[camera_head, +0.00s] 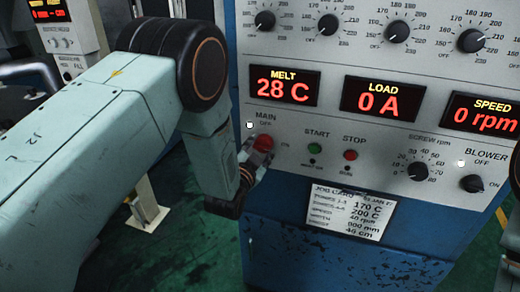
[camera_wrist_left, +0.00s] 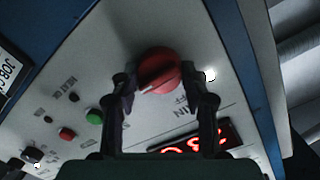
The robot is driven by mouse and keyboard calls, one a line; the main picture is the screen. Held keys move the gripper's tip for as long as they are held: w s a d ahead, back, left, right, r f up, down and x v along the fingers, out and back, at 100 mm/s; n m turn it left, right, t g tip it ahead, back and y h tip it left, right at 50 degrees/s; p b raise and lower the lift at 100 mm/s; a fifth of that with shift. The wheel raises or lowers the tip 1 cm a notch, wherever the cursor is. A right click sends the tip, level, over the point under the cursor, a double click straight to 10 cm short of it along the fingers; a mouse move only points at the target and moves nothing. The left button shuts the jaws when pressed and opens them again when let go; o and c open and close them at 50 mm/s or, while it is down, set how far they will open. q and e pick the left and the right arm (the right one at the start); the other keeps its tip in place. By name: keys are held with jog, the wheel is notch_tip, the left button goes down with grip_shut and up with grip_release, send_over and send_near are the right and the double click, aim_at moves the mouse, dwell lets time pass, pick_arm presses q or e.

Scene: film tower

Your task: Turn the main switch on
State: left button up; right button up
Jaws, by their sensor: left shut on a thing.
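The main switch is a round red knob (camera_head: 264,142) on the grey control panel, under the label MAIN. It also shows in the left wrist view (camera_wrist_left: 159,70), where a pale line crosses its face. My left gripper (camera_head: 257,158) comes at it from below and left. In the left wrist view the two dark fingers of the left gripper (camera_wrist_left: 162,92) stand on either side of the knob and are shut on it. In the head view the fingers partly hide the knob's lower side.
Right of the knob are the green START button (camera_head: 312,148) and red STOP button (camera_head: 351,155), then the screw speed knob (camera_head: 418,171) and blower switch (camera_head: 472,184). Displays above read MELT 28 C (camera_head: 283,87), LOAD 0 A (camera_head: 383,98) and SPEED 0 rpm. A job card (camera_head: 349,211) hangs below.

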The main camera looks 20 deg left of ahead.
pick_arm(q)
jog(key=shift+w+r, duration=0.2)
jog(key=shift+r, duration=0.2)
jog(key=o, duration=1.2)
jog(key=shift+f, duration=0.25)
jog(key=shift+c, duration=0.2)
jog(key=shift+s, duration=0.1)
jog(key=shift+s+f, duration=0.1)
jog(key=shift+s, duration=0.55)
jog(key=s+r, duration=0.1)
jog(key=s, duration=0.9)
jog(key=shift+s+a, duration=0.2)
jog(key=shift+s, duration=0.2)
